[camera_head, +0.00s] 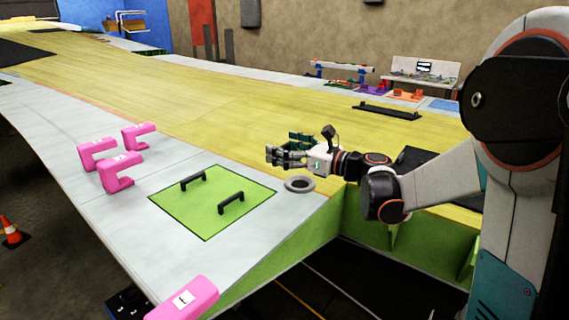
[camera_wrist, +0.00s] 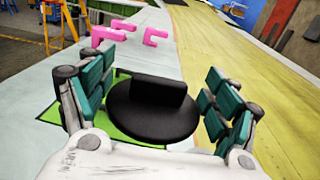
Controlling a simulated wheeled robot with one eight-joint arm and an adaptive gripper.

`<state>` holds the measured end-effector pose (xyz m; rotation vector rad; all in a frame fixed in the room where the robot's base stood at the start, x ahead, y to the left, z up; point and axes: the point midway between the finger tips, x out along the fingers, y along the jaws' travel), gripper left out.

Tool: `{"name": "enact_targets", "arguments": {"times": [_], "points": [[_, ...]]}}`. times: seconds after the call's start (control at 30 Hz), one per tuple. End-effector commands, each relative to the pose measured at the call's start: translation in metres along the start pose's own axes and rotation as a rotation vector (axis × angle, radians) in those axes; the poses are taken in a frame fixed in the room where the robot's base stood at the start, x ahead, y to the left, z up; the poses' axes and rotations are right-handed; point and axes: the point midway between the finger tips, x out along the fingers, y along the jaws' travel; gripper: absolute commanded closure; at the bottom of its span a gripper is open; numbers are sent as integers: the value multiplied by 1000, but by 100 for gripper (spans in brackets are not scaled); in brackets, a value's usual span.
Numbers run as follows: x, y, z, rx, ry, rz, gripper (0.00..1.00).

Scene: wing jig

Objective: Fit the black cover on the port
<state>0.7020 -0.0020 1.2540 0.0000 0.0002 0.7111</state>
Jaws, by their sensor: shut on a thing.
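The black cover (camera_wrist: 155,115), a round disc with a raised block on top, lies between the green-padded fingers of my gripper (camera_wrist: 162,98) in the wrist view. My gripper is shut on it. In the head view my gripper (camera_head: 288,151) points left above the wing, over and slightly left of the port. I cannot make out the cover there. The port (camera_head: 299,178) is a grey ring with a dark opening on the pale wing skin, near the wing's cut edge. The port does not show in the wrist view, where the cover and gripper block the near surface.
A green panel (camera_head: 211,224) with two black handles lies left of the port. Several pink clamps (camera_head: 118,181) sit along the wing's left edge. A black bar (camera_head: 387,111) lies on the yellow surface behind my gripper. The yellow wing middle is mostly clear.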

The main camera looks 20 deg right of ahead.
Motion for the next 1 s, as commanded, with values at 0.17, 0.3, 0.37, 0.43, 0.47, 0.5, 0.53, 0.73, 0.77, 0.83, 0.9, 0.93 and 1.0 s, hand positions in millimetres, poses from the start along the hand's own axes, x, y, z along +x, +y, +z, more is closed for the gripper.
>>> {"name": "enact_targets", "arguments": {"times": [0.17,0.3,0.37,0.43,0.47,0.5,0.53,0.73,0.77,0.83,0.9,0.93,1.0], "points": [[0,0,27,0,0,0,43],[4,-1,30,0,0,-16,43],[9,-2,24,0,0,-41,43],[17,-6,11,0,0,-87,43],[21,-8,5,0,0,-111,43],[25,-10,-5,0,-1,-149,43],[29,-12,-13,0,-1,-180,43],[42,-19,-65,0,-1,-400,43],[42,-19,-72,0,-1,-431,43],[40,-19,-87,0,-1,-501,43],[36,-19,-100,0,-1,-562,43],[35,-18,-104,0,-1,-586,43],[31,-18,-113,0,0,-633,43]]}}
